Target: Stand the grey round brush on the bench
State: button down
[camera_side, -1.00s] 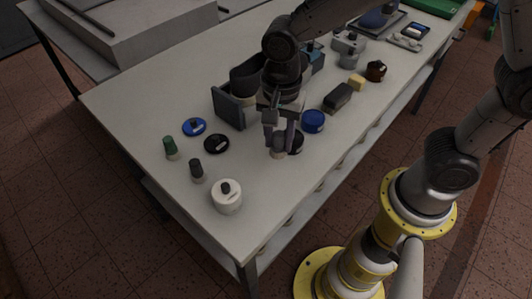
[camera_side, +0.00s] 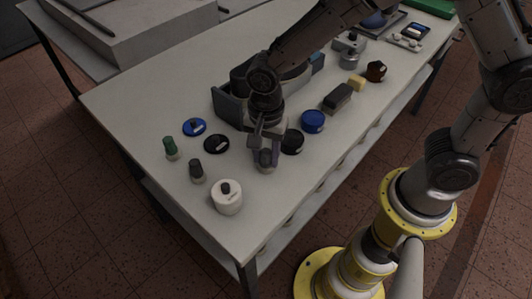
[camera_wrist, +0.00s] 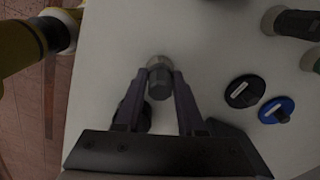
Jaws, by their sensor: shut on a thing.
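The grey round brush (camera_side: 265,169) is between the fingers of my gripper (camera_side: 266,158), at the near part of the bench (camera_side: 190,220). In the wrist view its grey handle (camera_wrist: 159,87) shows between the two fingertips, with the paler end just beyond. My gripper is shut on it and points down. The brush looks about upright, with its lower end at or close to the bench top; I cannot tell whether it touches. The fingers hide part of its sides.
A black tin (camera_side: 292,141) stands close right of my gripper. Left are a black tin (camera_side: 216,144), a blue tin (camera_side: 194,127), a dark brush (camera_side: 197,170) and a green brush (camera_side: 170,147). A white jar (camera_side: 227,198) stands in front.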

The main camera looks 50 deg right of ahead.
aim_at(266, 151)
jog(key=c, duration=0.5)
grip_release()
notch_tip(266, 151, up, 12)
jog(key=shift+r, duration=0.2)
jog(key=s+d+r+n+t, duration=0.2)
jog(key=s+d+n, duration=0.2)
jog(key=s+d, duration=0.1)
jog(key=s+d+r+n+t, duration=0.1)
jog(key=s+d+r+n, duration=0.1)
jog(key=s+d+n, duration=0.3)
jog(key=s+d+r+n+t, duration=0.2)
jog(key=s+d+n, duration=0.2)
jog(key=s+d, duration=0.1)
jog(key=shift+t, duration=0.3)
